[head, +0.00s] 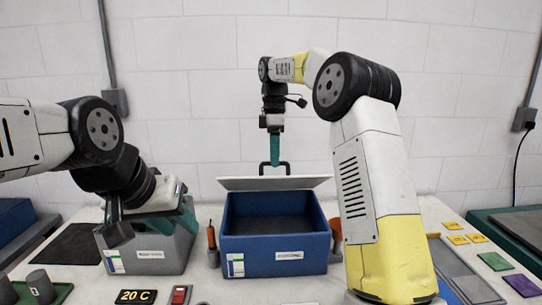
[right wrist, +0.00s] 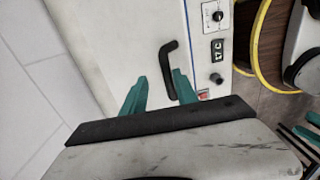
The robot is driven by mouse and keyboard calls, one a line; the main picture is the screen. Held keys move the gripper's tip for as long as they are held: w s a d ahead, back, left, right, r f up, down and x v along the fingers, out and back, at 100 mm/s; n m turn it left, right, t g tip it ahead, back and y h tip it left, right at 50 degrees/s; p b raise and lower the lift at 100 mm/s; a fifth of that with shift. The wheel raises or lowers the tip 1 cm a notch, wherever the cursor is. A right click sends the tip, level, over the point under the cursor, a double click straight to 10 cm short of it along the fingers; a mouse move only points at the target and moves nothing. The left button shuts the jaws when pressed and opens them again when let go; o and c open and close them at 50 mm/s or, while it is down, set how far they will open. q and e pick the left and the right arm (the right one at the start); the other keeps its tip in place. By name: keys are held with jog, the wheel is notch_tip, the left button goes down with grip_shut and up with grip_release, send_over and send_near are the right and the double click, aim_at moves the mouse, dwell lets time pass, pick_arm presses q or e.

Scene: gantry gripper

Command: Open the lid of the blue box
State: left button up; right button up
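The blue box (head: 275,255) stands at the middle of the table, and its dark inside shows from the front. Its pale lid (head: 240,184) shows as a thin, nearly edge-on panel above the box's back part. A black handle (head: 287,166) stands up from the lid. My right gripper (head: 268,160) points down at the handle. In the right wrist view, its teal fingers (right wrist: 160,88) are apart, with the handle (right wrist: 168,62) between them, closer to one finger. Contact is unclear. My left gripper (head: 180,215) is low over a grey box at left; its fingertips are partly hidden.
The grey box (head: 150,255) stands left of the blue box. Orange-handled parts (head: 211,238) flank the blue box. A 20 C display (head: 135,297) and red switch (head: 180,295) lie in front. Yellow, green and purple tiles (head: 496,261) lie at right. My right arm covers part of the table.

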jog(key=shift+r, duration=0.1)
notch_tip(320, 180, up, 8)
jog(key=shift+w, duration=0.2)
dwell(0.6)
